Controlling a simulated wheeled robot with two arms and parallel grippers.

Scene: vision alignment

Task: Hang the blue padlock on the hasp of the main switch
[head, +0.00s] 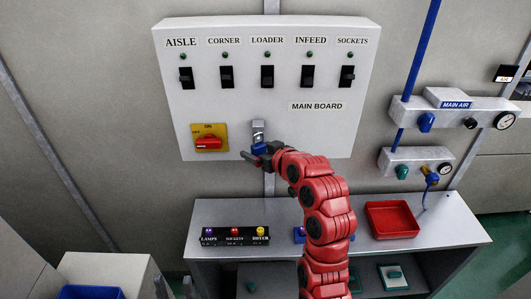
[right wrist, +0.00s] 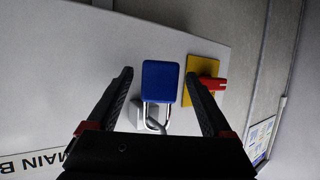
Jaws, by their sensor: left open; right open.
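The blue padlock (head: 259,148) hangs body-down at the metal hasp (head: 258,126) on the white board, right of the main switch. In the right wrist view the blue padlock (right wrist: 161,82) has its shackle at the hasp (right wrist: 138,116) and seems to pass through it. The main switch (head: 208,143) has a red handle on a yellow plate; it also shows in the right wrist view (right wrist: 212,83). My right gripper (head: 256,158) is open, one finger on each side of the padlock with gaps visible. My left gripper is not in view.
The board (head: 335,130) carries several black toggle switches above. Below, a grey bench (head: 455,222) holds a black rack (head: 233,236) of labelled padlocks and a red tray (head: 392,220). Air units (head: 455,108) with gauges and a blue pipe are at right.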

